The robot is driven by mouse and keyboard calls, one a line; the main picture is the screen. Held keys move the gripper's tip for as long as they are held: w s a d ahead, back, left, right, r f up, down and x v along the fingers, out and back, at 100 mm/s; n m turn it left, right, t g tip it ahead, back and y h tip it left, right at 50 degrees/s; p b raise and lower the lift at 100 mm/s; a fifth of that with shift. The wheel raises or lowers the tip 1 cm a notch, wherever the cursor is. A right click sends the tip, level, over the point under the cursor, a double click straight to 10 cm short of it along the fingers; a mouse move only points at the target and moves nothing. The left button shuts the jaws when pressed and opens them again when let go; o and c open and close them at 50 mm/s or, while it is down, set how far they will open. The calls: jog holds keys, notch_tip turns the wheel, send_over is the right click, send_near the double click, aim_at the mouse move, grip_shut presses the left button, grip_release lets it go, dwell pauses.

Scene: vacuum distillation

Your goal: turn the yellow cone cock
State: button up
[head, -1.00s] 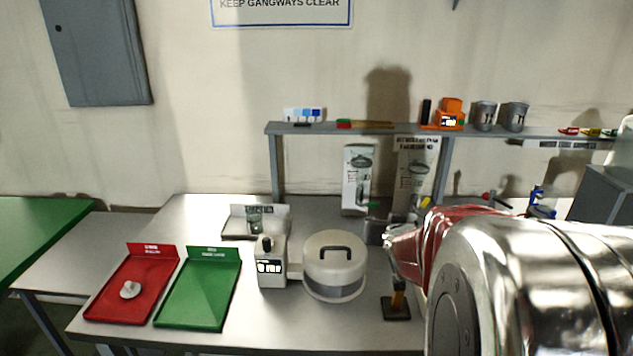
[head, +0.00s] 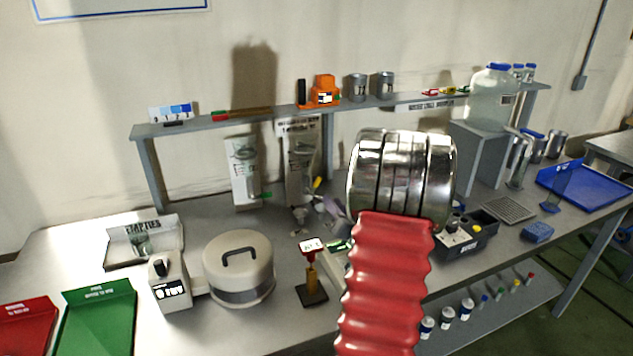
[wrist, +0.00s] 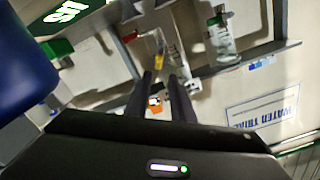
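The yellow cone cock looks to be the small yellow piece (head: 317,183) on the glassware in front of the right-hand panel below the shelf. In the wrist view a yellow piece (wrist: 159,62) shows just beyond my fingertips, slightly left of the gap. My gripper (wrist: 160,77) has two dark fingers standing apart, with nothing visible held between them. I see no contact with the yellow piece. In the head view my silver and red arm stands right of the glassware and hides most of my gripper.
A grey shelf (head: 220,122) runs above the bench, with an orange device (head: 324,92) on it. A round lidded vessel (head: 238,268) and a small stand (head: 312,292) are in front. A dark control box (head: 465,238) stands right of my arm.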

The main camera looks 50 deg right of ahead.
aim_at(319, 182)
jog(key=shift+s, duration=0.1)
jog(key=shift+d, duration=0.1)
jog(key=x, duration=1.3)
jog(key=shift+w+d, duration=0.15)
jog(key=shift+w, duration=0.15)
grip_shut()
